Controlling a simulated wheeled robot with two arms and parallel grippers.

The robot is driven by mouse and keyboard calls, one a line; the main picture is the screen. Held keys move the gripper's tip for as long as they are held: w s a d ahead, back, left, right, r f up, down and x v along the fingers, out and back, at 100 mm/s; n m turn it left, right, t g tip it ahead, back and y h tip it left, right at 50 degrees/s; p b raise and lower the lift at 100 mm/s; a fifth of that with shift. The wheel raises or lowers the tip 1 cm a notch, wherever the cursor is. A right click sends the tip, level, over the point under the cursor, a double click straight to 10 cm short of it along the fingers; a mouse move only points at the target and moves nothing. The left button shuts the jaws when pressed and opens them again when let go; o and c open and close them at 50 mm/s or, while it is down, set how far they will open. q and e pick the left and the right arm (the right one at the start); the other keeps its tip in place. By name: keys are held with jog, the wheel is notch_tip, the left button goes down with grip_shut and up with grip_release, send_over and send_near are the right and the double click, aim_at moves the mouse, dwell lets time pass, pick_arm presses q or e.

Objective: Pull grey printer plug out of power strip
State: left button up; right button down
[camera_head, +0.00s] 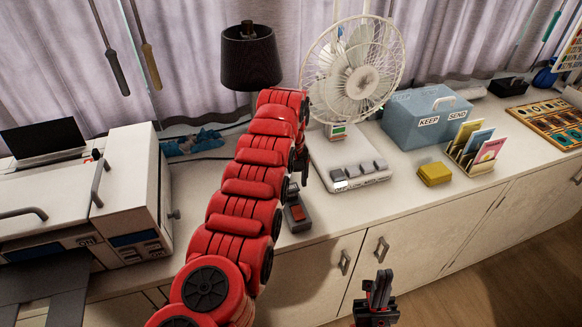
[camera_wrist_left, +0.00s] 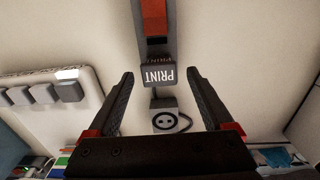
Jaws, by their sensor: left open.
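In the left wrist view a dark grey block labelled PRINT (camera_wrist_left: 157,77) lies between my open left fingers (camera_wrist_left: 160,74), with a gap on both sides. It adjoins a dark strip with a red part (camera_wrist_left: 153,20). Below it is a round two-hole socket face (camera_wrist_left: 165,121) with a thin cable; how it joins the block is unclear. In the head view the power strip (camera_head: 297,215) lies on the counter, and my left gripper (camera_head: 300,167) is above its far end, partly hidden by my red arm. My right gripper (camera_head: 378,287) is low in front of the cabinets, away from the strip.
A white fan (camera_head: 352,75) stands on a base (camera_head: 350,175) right of the strip. A printer (camera_head: 105,205) is at left, a black lamp (camera_head: 250,60) behind. A blue box (camera_head: 425,115), yellow block (camera_head: 434,174) and card holder are at right. The counter's front edge is clear there.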

aim_at(291, 187)
pick_arm(q)
jog(key=shift+f, duration=1.6)
jog(key=c, duration=1.2)
jog(key=shift+r+p, duration=0.15)
jog(key=shift+p, duration=0.15)
jog(key=shift+c, duration=0.2)
jog(key=shift+r+p, duration=0.4)
jog(key=shift+r, duration=1)
jog(key=shift+r, duration=0.1)
